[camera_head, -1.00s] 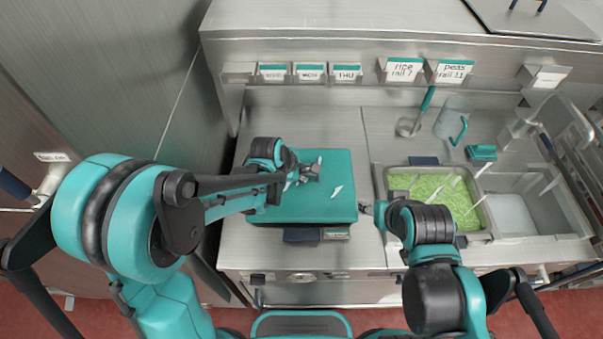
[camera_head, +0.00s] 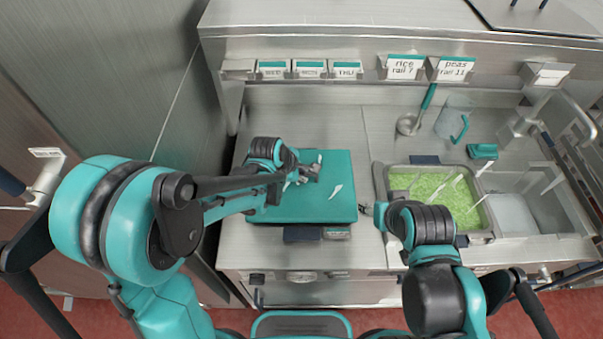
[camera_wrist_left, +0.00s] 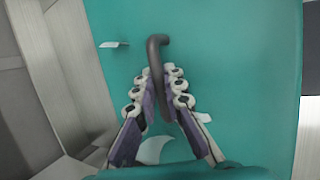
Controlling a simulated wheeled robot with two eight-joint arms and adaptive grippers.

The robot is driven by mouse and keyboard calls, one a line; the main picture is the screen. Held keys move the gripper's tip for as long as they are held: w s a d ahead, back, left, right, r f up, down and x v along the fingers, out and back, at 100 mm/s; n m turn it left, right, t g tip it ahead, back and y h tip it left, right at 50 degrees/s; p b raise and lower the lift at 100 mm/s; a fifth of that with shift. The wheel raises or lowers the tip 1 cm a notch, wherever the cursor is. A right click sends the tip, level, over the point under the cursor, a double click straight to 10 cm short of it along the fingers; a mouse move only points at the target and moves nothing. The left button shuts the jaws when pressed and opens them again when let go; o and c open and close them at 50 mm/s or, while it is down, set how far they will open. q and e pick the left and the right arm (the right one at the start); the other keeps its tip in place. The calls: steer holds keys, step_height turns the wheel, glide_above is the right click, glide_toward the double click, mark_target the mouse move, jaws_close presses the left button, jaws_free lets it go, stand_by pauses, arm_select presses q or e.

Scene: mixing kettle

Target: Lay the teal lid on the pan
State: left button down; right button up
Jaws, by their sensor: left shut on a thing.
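The teal lid (camera_head: 320,203) is a flat, rounded rectangle on the left of the steel counter; it fills most of the left wrist view (camera_wrist_left: 240,70). My left gripper (camera_head: 306,173) is over its middle. In the left wrist view my left gripper (camera_wrist_left: 160,105) is shut on the lid's dark hooked handle (camera_wrist_left: 155,55). The lid hides whatever lies under it, so I cannot tell whether it touches a pan. A dark tab (camera_head: 302,234) shows at its front edge. My right gripper (camera_head: 368,208) is beside the lid's right edge, too small to read.
A steel pan of green peas (camera_head: 433,188) and a grey bin (camera_head: 515,210) are set in the counter at right. A ladle (camera_head: 408,124), a clear jug (camera_head: 453,115) and a teal block (camera_head: 482,151) stand behind. A labelled ledge (camera_head: 300,52) runs along the back.

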mark_target(294, 188)
arm_select(q)
steer(key=shift+f+b, duration=0.7)
steer(key=shift+f, duration=0.2)
steer(key=shift+f, duration=0.15)
steer(key=c, duration=1)
jaws_free()
steer(key=shift+c, duration=0.2)
steer(key=shift+p+v, duration=2.2)
steer(key=shift+v, duration=1.3)
